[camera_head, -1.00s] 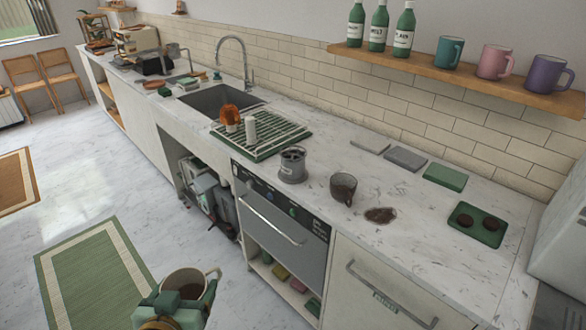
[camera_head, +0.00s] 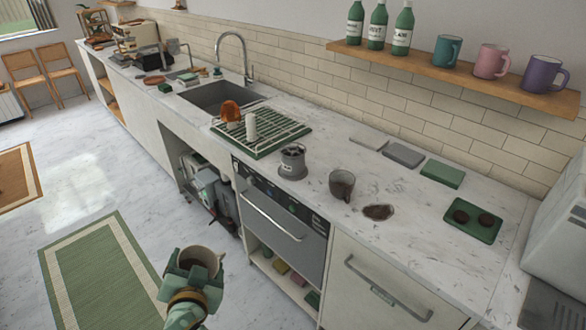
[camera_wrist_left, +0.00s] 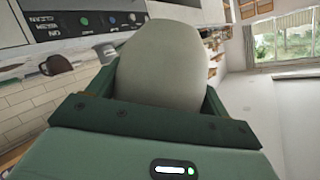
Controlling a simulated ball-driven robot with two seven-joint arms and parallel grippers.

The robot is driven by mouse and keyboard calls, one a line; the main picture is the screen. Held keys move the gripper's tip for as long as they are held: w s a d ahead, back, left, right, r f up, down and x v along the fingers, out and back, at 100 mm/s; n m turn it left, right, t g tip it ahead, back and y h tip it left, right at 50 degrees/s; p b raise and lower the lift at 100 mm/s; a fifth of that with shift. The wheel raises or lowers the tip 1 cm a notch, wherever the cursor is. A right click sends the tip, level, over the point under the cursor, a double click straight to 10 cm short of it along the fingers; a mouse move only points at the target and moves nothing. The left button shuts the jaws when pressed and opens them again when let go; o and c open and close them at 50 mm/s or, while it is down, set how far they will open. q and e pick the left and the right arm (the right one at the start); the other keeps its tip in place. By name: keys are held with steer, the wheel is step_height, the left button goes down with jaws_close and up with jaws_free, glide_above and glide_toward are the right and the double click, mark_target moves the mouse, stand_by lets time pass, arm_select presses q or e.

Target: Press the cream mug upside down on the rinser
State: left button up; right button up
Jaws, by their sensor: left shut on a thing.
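The cream mug (camera_head: 206,257) is held in my left gripper (camera_head: 192,275), low in the head view, over the floor in front of the counter. Its open mouth faces up and its inside looks dark brown. In the left wrist view the mug (camera_wrist_left: 163,65) fills the space between the green fingers (camera_wrist_left: 155,115). A short grey cylinder (camera_head: 292,164) with a dark top and a small label, apparently the rinser, stands on the counter, up and right of the gripper and apart from it. My right gripper is not in view.
A glass with dark contents (camera_head: 341,185) and a brown spill (camera_head: 379,212) lie right of the cylinder. A green drying rack (camera_head: 265,148) stands to its left, before the sink (camera_head: 213,95). The counter's front edge and oven front (camera_head: 283,228) lie between gripper and cylinder.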

arm_select(q)
steer(key=shift+a, duration=0.1)
steer(key=m+y+b, duration=0.2)
steer(key=m, duration=0.1)
steer(key=shift+f+t+b, duration=0.3)
steer(key=shift+f+b, duration=0.05)
steer(key=shift+r+m, duration=0.1)
steer(key=shift+m, duration=0.4)
steer(key=shift+r+y, duration=0.1)
steer(key=shift+y, duration=0.3)
steer(key=shift+r, duration=0.15)
steer(key=m+t+b, duration=0.1)
steer(key=m+b, duration=0.1)
steer(key=f+m+y+b, duration=0.1)
steer(key=m+b, duration=0.1)
steer(key=shift+d+t, duration=0.2)
steer(key=shift+t, duration=0.2)
steer(key=shift+r+m, duration=0.2)
steer(key=shift+m, duration=0.5)
steer(key=shift+a+r+y, duration=0.15)
steer(key=shift+r+y, duration=0.15)
